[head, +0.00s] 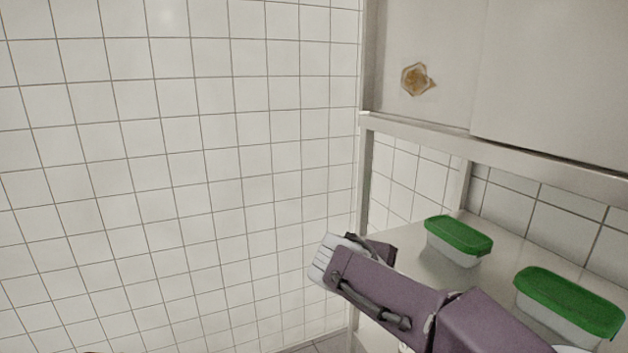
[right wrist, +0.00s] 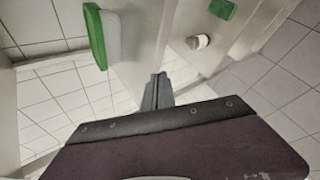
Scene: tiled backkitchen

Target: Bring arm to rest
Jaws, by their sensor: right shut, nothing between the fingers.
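My right arm (head: 400,300), purple with dark handles, reaches in from the lower right of the head view, in front of the metal shelf unit. My right gripper (right wrist: 158,88) shows in the right wrist view as narrow grey fingers, closed together with nothing between them. The fingers point at open space beside the shelf and appear to touch nothing. I cannot make out the fingertips in the head view. My left gripper is in neither view.
Two green-lidded boxes, a farther one (head: 458,242) and a nearer one (head: 570,303), stand on the metal shelf (head: 510,252). A small jar (right wrist: 197,42) shows in the right wrist view. Tiled wall (head: 180,170) fills the left.

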